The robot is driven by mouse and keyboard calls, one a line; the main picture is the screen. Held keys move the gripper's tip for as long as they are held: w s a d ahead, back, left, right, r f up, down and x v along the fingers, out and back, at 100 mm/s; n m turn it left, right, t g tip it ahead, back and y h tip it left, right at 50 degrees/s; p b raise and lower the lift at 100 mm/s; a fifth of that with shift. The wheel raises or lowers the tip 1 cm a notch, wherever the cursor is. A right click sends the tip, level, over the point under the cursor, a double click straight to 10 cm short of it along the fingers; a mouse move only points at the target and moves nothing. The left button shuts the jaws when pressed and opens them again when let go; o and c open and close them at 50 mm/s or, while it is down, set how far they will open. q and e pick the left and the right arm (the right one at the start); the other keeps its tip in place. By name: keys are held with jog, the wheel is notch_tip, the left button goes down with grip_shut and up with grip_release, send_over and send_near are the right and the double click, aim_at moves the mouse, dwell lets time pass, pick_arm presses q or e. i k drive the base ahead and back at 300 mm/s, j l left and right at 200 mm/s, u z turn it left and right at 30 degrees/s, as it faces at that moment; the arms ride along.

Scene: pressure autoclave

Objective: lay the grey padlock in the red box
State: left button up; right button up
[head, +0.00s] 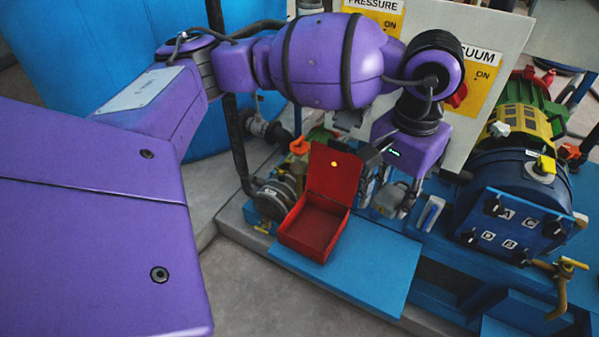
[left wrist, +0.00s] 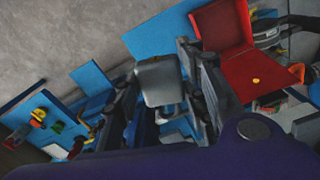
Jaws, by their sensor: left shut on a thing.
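The grey padlock (left wrist: 160,84) is between the two dark fingers of my left gripper (left wrist: 168,98) in the left wrist view, and the gripper is shut on it. In the head view my left gripper (head: 388,187) points down, to the right of the red box (head: 312,230); the padlock is hard to make out there. The box's lid stands open at its back, and its inside looks empty. The red box also shows in the left wrist view (left wrist: 250,72), to the right of the fingers and apart from the padlock. My right gripper is not in view.
A blue plate (head: 370,270) lies in front and to the right of the box. The blue autoclave (head: 510,190) with a lettered panel stands at the right. A white board (head: 490,25) with yellow signs rises behind. Pipes and valves (head: 275,195) crowd the box's left side.

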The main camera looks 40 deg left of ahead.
aim_at(313, 230)
jog(key=u, duration=1.05)
jog(key=i+l, duration=0.2)
jog(key=l, duration=0.15)
jog(key=i+l+u, duration=0.1)
jog(key=i+l, duration=0.15)
jog(key=l, duration=0.1)
